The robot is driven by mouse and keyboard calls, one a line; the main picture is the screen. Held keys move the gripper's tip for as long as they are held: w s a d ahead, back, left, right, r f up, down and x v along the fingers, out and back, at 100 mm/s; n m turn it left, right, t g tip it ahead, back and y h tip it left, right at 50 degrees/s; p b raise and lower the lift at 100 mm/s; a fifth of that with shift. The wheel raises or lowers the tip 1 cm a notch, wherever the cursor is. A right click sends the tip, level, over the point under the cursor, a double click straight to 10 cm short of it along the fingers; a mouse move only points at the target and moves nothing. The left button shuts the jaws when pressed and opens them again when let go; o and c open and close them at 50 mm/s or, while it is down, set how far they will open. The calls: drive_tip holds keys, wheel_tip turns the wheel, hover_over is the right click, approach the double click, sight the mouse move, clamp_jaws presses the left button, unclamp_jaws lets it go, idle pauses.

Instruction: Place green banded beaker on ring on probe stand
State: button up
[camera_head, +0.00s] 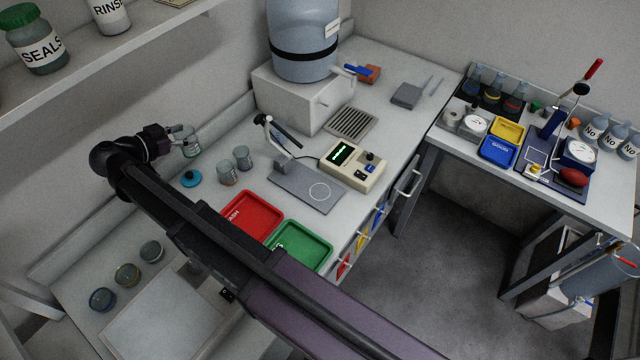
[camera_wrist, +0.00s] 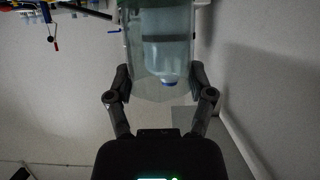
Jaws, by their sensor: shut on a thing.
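My gripper (camera_head: 180,140) is shut on a clear glass beaker (camera_head: 191,148), held above the back left of the bench. In the wrist view the beaker (camera_wrist: 160,40) stands between both fingers, with a faint green edge on its left side; its band is not clear. The probe stand (camera_head: 290,172) is on the bench to the right of my gripper, with a grey base plate and an angled dark probe. A white ring (camera_head: 319,192) is marked on the plate, and nothing stands on it.
A meter (camera_head: 352,166) is right of the plate. Red (camera_head: 252,213) and green trays (camera_head: 300,246) are in front. Several banded beakers (camera_head: 127,274) stand lower left.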

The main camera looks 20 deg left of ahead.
wheel_tip(320, 180, up, 8)
drive_tip(key=p, duration=0.6)
drive_tip(key=shift+f+p, duration=0.15)
drive_tip(key=shift+p, duration=0.2)
drive_tip(key=shift+s, duration=0.2)
